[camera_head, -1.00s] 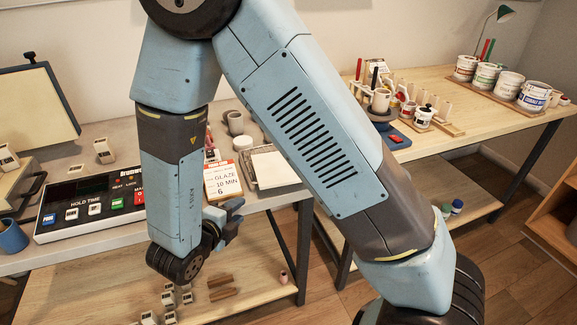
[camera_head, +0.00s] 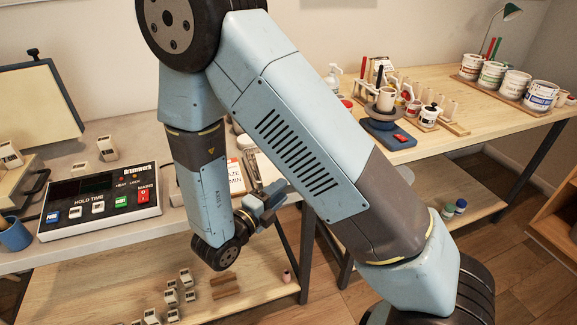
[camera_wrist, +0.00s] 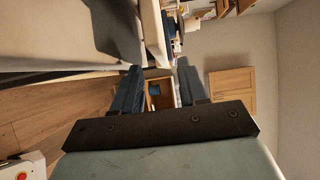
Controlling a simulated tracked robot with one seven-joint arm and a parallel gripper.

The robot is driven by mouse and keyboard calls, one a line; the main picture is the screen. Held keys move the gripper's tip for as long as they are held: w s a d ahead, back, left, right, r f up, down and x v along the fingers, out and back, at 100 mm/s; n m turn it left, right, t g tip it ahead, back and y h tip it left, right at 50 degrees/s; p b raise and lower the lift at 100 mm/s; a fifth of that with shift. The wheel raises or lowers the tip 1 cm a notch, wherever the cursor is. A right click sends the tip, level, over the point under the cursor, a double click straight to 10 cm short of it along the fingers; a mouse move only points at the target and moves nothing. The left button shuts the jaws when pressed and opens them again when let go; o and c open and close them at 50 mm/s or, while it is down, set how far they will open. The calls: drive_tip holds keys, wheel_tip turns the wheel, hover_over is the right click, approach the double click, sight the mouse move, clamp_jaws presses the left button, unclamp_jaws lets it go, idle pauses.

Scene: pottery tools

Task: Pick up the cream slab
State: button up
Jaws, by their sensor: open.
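A pale, flat slab (camera_head: 270,168), which I take to be the cream slab, lies near the front edge of the grey table in the head view. My arm and gripper hide part of it. My gripper (camera_head: 268,193) is in front of the table edge, close to the slab; the exact gap cannot be told. In the wrist view my gripper (camera_wrist: 160,65) has its two blue fingers apart, with nothing held between them. A pale surface with a long edge (camera_wrist: 152,35) shows beyond the fingertips; I cannot tell whether it is the slab.
A glaze card (camera_head: 236,176) stands left of the slab, partly hidden by my arm. A control box (camera_head: 100,200) sits further left. Small blocks (camera_head: 187,278) lie on the lower shelf. A wooden table (camera_head: 440,95) with pots and tools stands right.

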drive_tip(key=shift+x, duration=2.75)
drive_tip(key=shift+w+a, duration=0.1)
drive_tip(key=shift+w, duration=0.05)
clamp_jaws()
